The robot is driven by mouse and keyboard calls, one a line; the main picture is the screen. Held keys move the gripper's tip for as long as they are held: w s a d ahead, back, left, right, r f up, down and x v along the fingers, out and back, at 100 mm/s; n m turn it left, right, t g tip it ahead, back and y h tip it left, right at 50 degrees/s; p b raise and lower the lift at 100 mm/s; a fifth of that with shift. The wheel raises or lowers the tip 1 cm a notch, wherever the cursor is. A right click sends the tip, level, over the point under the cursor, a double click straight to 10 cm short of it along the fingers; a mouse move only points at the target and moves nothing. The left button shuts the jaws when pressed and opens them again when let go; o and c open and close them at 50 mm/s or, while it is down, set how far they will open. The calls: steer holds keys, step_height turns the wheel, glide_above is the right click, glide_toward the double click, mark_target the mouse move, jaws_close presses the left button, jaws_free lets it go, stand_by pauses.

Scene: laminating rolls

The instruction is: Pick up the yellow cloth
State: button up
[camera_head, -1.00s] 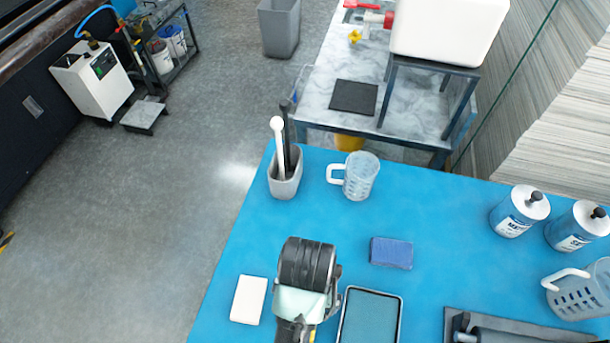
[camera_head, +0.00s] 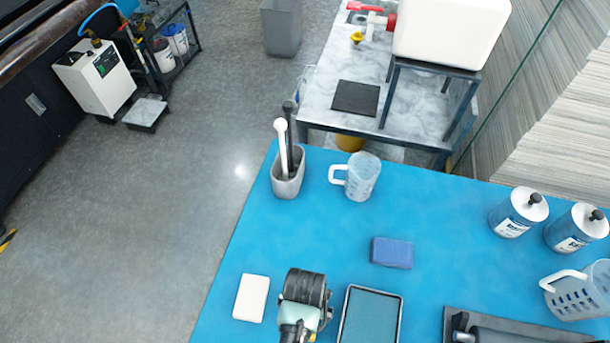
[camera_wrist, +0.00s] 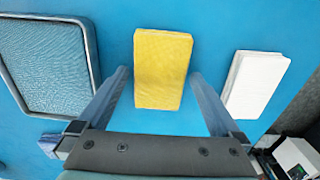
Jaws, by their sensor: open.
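The yellow cloth (camera_wrist: 161,70) is a flat, folded rectangle lying on the blue table, seen in the wrist view. My gripper (camera_wrist: 158,75) is open, with one finger on either side of the cloth in that picture. Whether the fingers are at the cloth's height or above it cannot be told. In the head view my gripper's wrist (camera_head: 304,290) hides the cloth, between a white block and a dark-rimmed tray.
The white block (camera_head: 251,298) lies close on the left and the tray (camera_head: 401,318) close on the right. A blue sponge (camera_head: 391,252), a clear jug (camera_head: 361,177) and a grey holder (camera_head: 288,182) stand farther back. Two cans (camera_head: 518,214) stand at the right.

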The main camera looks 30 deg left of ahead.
steer(key=shift+f, duration=0.1)
steer(key=shift+c, duration=0.3)
steer(key=c, duration=1.1)
